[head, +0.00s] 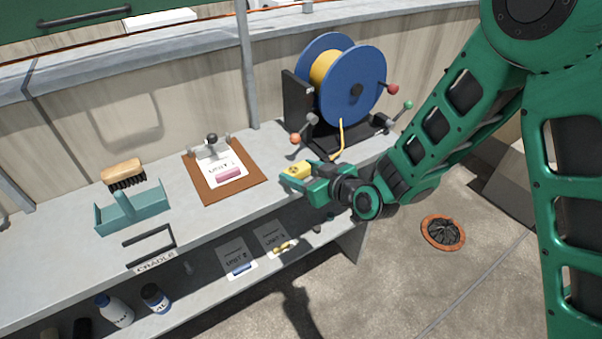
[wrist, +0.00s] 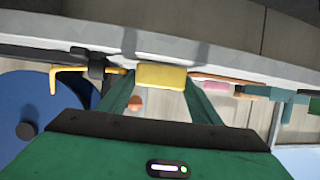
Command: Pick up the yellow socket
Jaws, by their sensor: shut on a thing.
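The yellow socket (head: 298,170) is a short yellow block held between the fingertips of my gripper (head: 304,179). In the head view it is above the bench near its front edge, left of the reel. In the wrist view the yellow socket (wrist: 161,76) spans the gap between the two green fingers of my gripper (wrist: 160,88). My gripper is shut on it. Part of the socket is hidden by the fingers in the head view.
A blue reel (head: 352,85) with yellow line stands behind my gripper. A clipboard (head: 244,187) with a pink piece, a teal caddy (head: 130,212) and a brush (head: 123,174) are on the bench. A lower shelf (head: 205,291) holds bottles and cards. An orange-rimmed drain (head: 443,232) is in the floor.

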